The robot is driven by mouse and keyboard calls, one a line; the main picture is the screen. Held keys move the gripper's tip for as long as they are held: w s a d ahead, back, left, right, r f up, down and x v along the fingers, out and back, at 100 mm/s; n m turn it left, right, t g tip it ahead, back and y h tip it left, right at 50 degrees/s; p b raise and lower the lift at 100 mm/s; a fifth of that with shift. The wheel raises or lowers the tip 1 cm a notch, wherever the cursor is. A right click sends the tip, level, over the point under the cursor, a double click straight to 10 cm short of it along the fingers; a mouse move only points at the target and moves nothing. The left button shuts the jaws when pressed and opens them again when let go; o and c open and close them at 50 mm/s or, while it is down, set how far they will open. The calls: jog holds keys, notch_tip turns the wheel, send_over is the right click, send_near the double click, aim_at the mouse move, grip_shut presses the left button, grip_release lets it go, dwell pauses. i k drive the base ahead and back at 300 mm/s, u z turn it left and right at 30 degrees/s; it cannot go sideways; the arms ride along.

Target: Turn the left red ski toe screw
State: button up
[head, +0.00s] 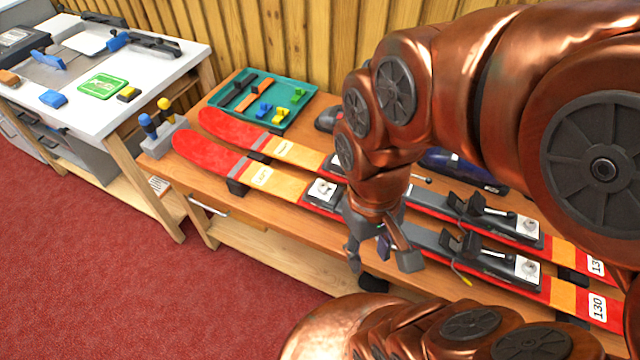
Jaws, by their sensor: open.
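Two red and orange skis lie side by side on the wooden bench. The near ski (209,159) has a white label that seems to read LEFT; the label on the far ski (231,130) is too small to read. The near ski's front binding piece (322,192) has a white top plate with a small mark; I cannot make out a screw clearly. My gripper (382,262) points down with its fingers apart, in front of the near ski's middle and right of that front piece. It looks empty and hides part of the near ski.
A green tray (305,119) with small tools stands behind the ski tips. A holder with blue and yellow handled screwdrivers (165,108) is at the bench's left end. A white table (104,127) stands further left. My arm covers the right side. Red floor lies open in front.

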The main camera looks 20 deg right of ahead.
aim_at(323, 187)
jog(key=u, duration=0.55)
jog(key=k, duration=1.25)
jog(key=u, duration=1.2)
jog(key=i, duration=1.1)
jog(key=z, duration=0.8)
jog(key=i, duration=0.6)
jog(key=z, duration=0.7)
